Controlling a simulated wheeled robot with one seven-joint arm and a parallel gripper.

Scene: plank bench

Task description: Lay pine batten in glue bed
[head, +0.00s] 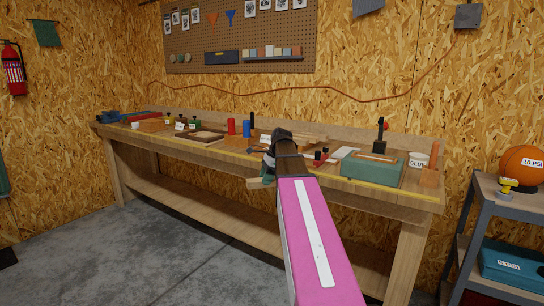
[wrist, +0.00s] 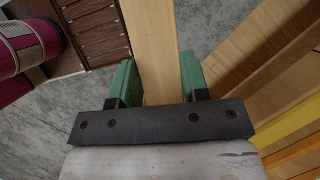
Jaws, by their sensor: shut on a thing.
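My gripper (wrist: 158,78) has green fingers on both sides of a pale pine batten (wrist: 150,40) and is shut on it. In the head view my gripper (head: 268,171) is at the bench's front edge, partly hidden by my dark wrist. A short end of the batten (head: 256,184) shows to its left. The wrist view has grey floor beneath the batten, and its far end runs out of frame. A green block (head: 371,174) with a pale strip or recess on top stands on the bench to the right. I cannot tell for sure whether it is the glue bed.
The plank bench (head: 200,154) has a yellow strip (head: 385,194) along its front. A white glue pot (head: 418,160) and a dark upright tool (head: 381,136) stand by the green block. Red and blue cylinders and a wooden tray (head: 200,138) are further left. A grey shelf (head: 492,193) stands right.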

